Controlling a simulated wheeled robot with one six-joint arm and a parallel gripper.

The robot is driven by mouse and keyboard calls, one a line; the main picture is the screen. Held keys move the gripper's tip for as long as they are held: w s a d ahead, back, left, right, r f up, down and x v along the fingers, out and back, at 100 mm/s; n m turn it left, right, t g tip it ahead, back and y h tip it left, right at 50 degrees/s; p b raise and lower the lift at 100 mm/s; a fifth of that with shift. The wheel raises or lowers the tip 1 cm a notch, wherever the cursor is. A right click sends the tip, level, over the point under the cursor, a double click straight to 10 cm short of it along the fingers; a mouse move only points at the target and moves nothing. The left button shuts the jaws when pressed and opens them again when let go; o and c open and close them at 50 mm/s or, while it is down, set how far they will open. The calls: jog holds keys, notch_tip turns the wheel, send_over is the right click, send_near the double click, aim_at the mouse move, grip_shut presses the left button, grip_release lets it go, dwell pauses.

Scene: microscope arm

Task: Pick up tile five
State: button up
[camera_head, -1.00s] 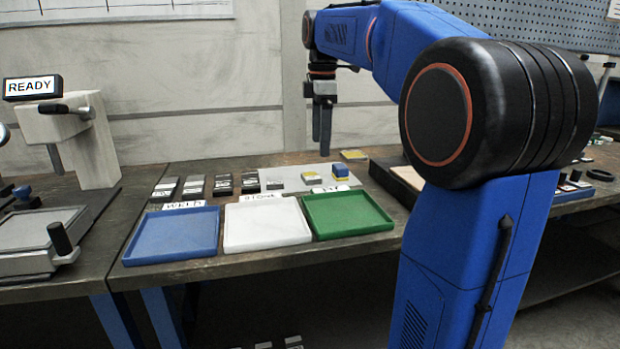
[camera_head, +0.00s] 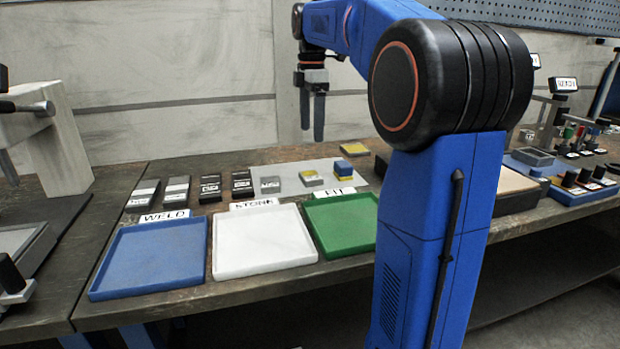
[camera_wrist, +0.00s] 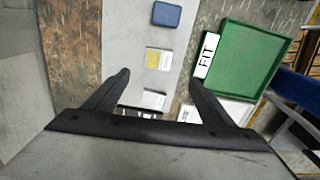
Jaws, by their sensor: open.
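I cannot read which tile is five. In the head view, a grey tile (camera_head: 270,185) and a grey-and-yellow tile (camera_head: 311,178) lie on a light grey mat (camera_head: 293,168). A blue block (camera_head: 343,167) sits on a yellow piece to their right. My gripper (camera_head: 312,134) is open and empty, pointing down above the mat. In the wrist view, the yellow tile (camera_wrist: 159,59) and a grey tile (camera_wrist: 153,99) show between the spread fingers (camera_wrist: 158,78), some way below them. The blue block (camera_wrist: 167,13) is beyond. Another pale tile is partly hidden by my gripper's body.
Several dark labelled blocks (camera_head: 210,188) stand left of the mat. Blue (camera_head: 150,258), white (camera_head: 262,240) and green (camera_head: 338,224) trays line the front edge; the green one is labelled FIT. A flat yellow piece (camera_head: 354,149) lies behind. Knobs and small parts (camera_head: 580,185) stand right.

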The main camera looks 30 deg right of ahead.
send_over(311, 175)
notch_tip(311, 175, down, 8)
jog(key=shift+s+f, duration=0.1)
jog(key=shift+f, duration=0.15)
jog(key=shift+w+f, duration=0.2)
jog(key=shift+f, duration=2.45)
jog(key=c, duration=1.7)
jog(key=shift+r, duration=0.15)
notch_tip(311, 175, up, 10)
jog(key=shift+f, duration=0.1)
